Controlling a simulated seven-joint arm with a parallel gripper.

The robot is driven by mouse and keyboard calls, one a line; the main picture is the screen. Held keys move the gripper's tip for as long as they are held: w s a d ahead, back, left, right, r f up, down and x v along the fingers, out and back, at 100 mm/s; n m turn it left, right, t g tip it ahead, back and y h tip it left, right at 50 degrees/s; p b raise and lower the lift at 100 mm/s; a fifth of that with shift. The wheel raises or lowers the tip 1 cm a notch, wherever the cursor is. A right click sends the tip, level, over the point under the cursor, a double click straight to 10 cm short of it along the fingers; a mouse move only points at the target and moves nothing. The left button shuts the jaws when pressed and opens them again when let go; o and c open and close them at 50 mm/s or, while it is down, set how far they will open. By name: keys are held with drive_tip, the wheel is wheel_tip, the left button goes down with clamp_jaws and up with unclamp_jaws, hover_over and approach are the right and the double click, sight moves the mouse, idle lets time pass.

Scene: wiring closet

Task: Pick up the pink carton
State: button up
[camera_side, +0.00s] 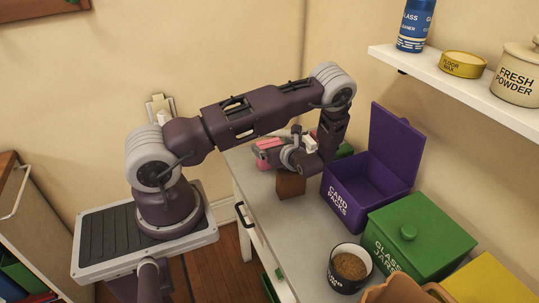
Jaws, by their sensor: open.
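A pink object (267,147), which looks like the pink carton, is at the back of the grey-white counter, left of my wrist. Part of it is hidden behind my gripper. My gripper (279,153) is low over the counter, close beside the pink object, and open. The fingertips are small and partly hidden, so I cannot tell whether they touch it or stand around it.
A brown box (290,184) stands just below my gripper in the picture. An open purple bin (345,210) labelled "CARD PACKS", a lidded green box (423,240) and a dark tub (343,277) of brown grains stand to the right. A shelf (470,87) hangs above right.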

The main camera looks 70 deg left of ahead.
drive_tip(key=shift+a+f, duration=0.25)
drive_tip(key=shift+a, duration=0.35)
drive_tip(key=c, duration=1.8)
